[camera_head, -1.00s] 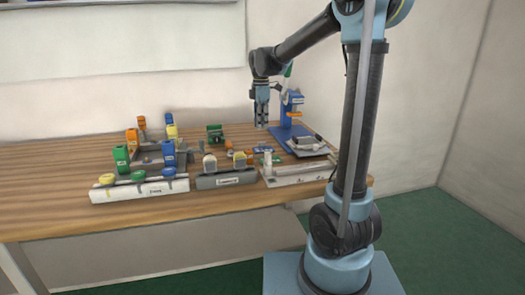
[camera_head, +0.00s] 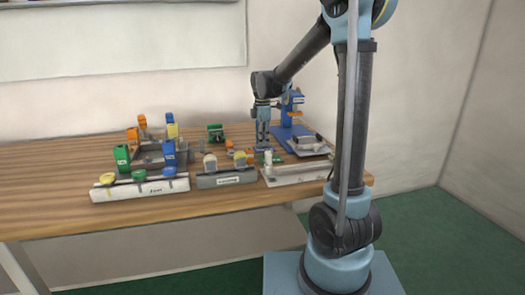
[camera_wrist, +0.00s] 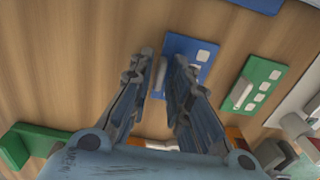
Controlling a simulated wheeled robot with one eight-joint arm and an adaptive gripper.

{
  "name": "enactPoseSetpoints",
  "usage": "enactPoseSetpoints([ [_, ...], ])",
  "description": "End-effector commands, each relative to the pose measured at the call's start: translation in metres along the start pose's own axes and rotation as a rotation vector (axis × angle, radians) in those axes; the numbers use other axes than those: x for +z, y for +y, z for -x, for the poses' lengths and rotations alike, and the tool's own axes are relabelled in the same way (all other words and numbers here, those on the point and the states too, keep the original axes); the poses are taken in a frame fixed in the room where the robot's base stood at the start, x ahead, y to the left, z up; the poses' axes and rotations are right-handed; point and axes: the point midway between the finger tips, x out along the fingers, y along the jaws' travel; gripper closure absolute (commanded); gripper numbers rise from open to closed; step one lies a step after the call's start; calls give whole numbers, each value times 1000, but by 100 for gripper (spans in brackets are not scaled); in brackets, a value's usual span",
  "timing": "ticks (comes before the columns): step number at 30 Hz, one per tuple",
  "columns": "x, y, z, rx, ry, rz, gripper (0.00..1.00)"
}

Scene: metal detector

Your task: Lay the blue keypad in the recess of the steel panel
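The blue keypad (camera_wrist: 190,52) lies flat on the wooden table in the wrist view, with pale buttons and a grey upright grip near its left edge. In the head view the blue keypad (camera_head: 262,150) shows small under my gripper. My gripper (camera_wrist: 157,62) is open and points down, its fingers on either side of the grip; contact cannot be told. In the head view my gripper (camera_head: 263,142) is low over the table. A pale steel panel (camera_head: 298,176) lies at the table's front right edge; its recess is too small to make out clearly.
A green keypad (camera_wrist: 256,88) lies right of the blue one. A grey labelled block (camera_head: 226,180) and a white labelled rack (camera_head: 140,190) stand to the left. A blue stand (camera_head: 292,110) and a grey device (camera_head: 308,146) stand to the right. The table's far left is clear.

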Motion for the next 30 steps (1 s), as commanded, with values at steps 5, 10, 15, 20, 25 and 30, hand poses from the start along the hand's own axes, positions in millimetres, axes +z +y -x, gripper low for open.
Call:
enactPoseSetpoints([
  [5,0,0,0,0,0,0,87],
  [10,0,0,0,0,0,0,100],
  [15,0,0,1,0,0,0,100],
  [20,0,0,8,0,0,0,100],
  [25,-1,0,16,0,0,1,100],
  [30,-1,0,24,0,0,1,100],
])
